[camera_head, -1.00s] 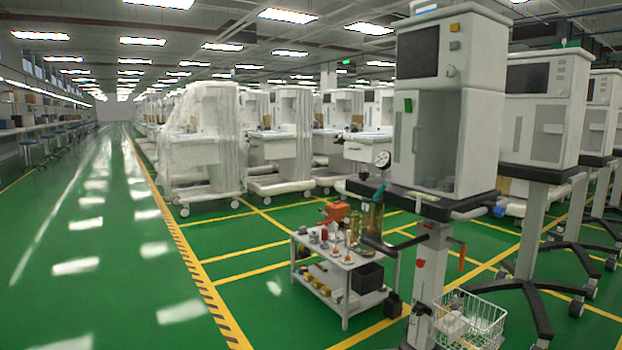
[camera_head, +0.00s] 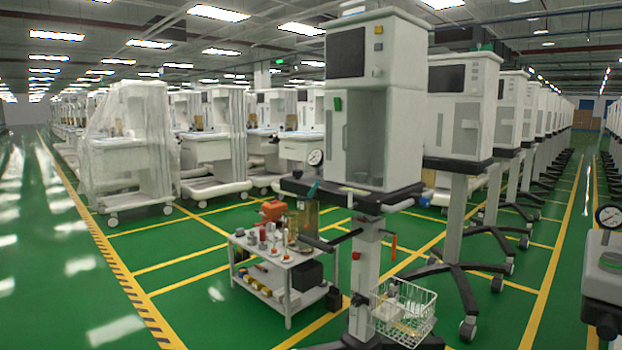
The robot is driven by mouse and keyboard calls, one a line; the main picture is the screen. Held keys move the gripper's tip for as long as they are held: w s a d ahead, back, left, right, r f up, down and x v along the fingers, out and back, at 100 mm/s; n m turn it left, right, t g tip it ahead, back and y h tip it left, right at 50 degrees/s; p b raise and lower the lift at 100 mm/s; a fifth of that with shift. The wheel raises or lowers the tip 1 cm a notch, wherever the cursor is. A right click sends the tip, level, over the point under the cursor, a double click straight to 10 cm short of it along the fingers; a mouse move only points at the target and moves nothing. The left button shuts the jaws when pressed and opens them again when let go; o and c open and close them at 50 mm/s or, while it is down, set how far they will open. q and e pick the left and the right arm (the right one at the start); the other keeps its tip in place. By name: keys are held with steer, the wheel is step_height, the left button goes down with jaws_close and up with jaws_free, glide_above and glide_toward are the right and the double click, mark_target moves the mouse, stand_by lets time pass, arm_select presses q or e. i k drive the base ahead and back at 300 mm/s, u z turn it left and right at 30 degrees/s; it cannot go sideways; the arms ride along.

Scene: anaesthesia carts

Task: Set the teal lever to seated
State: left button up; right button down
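A small teal part (camera_head: 313,189), which looks like the teal lever, stands tilted at the left front of the nearest anaesthesia cart (camera_head: 402,110). It is beside the round gauge (camera_head: 315,158) and above an amber-looking canister (camera_head: 307,218). It is too small to tell its exact setting. The cart has a dark screen, a green tag and a dark shelf on a pale column. Neither of my grippers shows in the head view.
A white trolley (camera_head: 270,262) with an orange item and several small parts stands left of the column. A wire basket (camera_head: 403,312) hangs low on the column. Another gauge on grey equipment (camera_head: 605,262) is at the right edge. Green floor (camera_head: 55,290) at left is clear.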

mark_target(312, 193)
steer(key=i, duration=1)
